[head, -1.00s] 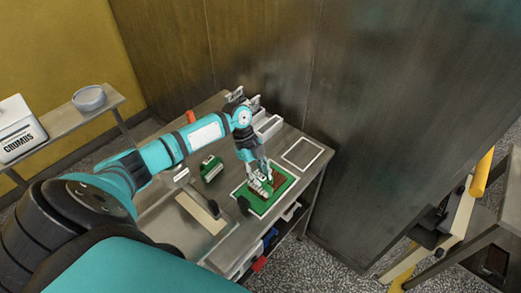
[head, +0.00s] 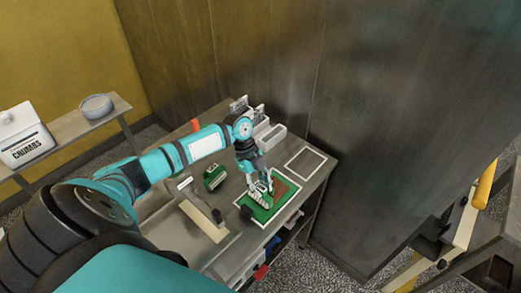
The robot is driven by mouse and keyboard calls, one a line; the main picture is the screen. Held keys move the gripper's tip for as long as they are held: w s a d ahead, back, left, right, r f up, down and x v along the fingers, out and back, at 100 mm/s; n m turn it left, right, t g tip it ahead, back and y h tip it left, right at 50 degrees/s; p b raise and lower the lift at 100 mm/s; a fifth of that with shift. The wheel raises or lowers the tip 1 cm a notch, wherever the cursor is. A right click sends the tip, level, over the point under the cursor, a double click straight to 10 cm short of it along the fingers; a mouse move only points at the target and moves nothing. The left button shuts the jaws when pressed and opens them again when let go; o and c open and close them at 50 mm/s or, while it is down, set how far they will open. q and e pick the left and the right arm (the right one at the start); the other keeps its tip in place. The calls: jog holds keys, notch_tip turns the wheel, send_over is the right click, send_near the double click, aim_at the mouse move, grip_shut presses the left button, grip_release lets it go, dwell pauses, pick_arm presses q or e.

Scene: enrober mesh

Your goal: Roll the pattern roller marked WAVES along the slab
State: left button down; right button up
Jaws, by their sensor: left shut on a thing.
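My left gripper (head: 263,192) is over the green mat (head: 255,213) near the front edge of the metal table. It is shut on a pale roller (head: 260,199), low over the mat, with a dark end (head: 246,212) toward the lower left. The fingers cover part of the roller, and no marking on it can be read. The brown slab (head: 283,187) shows on the mat just right of the gripper. I cannot tell whether the roller touches the slab. My right gripper is not in view.
A green block with a pale label (head: 214,177) and a beige board (head: 204,221) lie left of the mat. A white outlined square (head: 304,163) on the table is empty. Pale bins (head: 270,136) stand at the back. A dark metal wall rises behind.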

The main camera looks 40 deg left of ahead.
pick_arm(q)
jog(key=shift+r+p, duration=0.65)
jog(key=shift+r, duration=2.8)
